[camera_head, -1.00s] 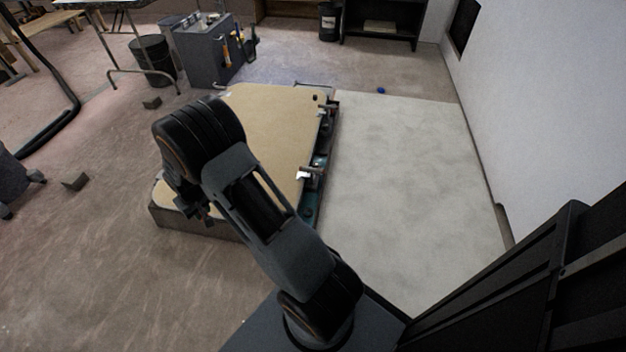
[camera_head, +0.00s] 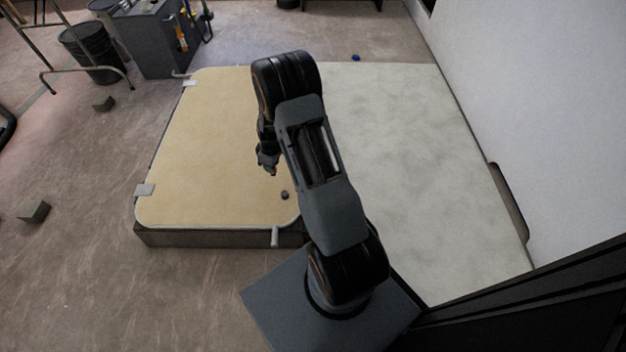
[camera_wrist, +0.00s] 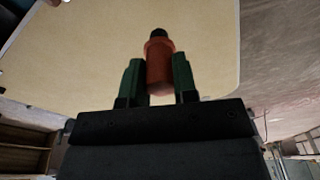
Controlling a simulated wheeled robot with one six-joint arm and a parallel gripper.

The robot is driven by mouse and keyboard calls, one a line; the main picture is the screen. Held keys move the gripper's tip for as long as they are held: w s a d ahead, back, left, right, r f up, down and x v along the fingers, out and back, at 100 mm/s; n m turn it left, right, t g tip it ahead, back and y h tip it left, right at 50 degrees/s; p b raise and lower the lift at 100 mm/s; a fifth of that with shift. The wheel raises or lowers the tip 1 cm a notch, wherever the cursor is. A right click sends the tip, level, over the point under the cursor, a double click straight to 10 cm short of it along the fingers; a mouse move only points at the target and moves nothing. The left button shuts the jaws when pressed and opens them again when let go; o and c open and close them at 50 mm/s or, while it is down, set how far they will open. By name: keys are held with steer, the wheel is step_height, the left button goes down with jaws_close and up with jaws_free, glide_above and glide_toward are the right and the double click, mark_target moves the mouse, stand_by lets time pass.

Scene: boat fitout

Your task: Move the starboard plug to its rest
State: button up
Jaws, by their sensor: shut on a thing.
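My gripper (camera_head: 268,168) is over the right part of a tan board with rounded corners (camera_head: 200,140). In the wrist view my gripper (camera_wrist: 160,75) has its green fingers shut on an orange-brown cylindrical plug (camera_wrist: 159,68) with a dark tip. The pale board (camera_wrist: 90,50) fills the background there. The plug appears apart from the board, but the gap is hard to judge. In the head view the plug is too small to make out clearly. I cannot tell which surface is its rest.
A small dark knob (camera_head: 285,195) stands near the board's front right corner. Pale clips (camera_head: 145,190) sit on its edges. A light slab (camera_head: 410,150) lies to the right, before a white wall (camera_head: 530,90). A grey cabinet (camera_head: 155,38) stands behind; small blocks (camera_head: 33,211) lie left.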

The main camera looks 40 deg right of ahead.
steer(key=s+d+f+n+g+b, duration=0.1)
steer(key=s+d+f+n, duration=0.3)
steer(key=d+f+n, duration=0.2)
steer(key=s+d+f+n+b, duration=0.1)
steer(key=s+d+f+n, duration=0.3)
steer(key=d+f+n, duration=0.15)
step_height(320, 180, down, 10)
steer(key=b, duration=0.6)
steer(key=shift+w+d+y, duration=0.15)
steer(key=shift+d+y, duration=0.1)
steer(key=shift+y, duration=0.05)
steer(key=shift+f+m+b, duration=0.15)
steer(key=shift+m+b, duration=0.1)
steer(key=shift+b, duration=0.15)
steer(key=shift+f+b, duration=0.9)
steer(key=shift+f, duration=1.4)
steer(key=o, duration=1)
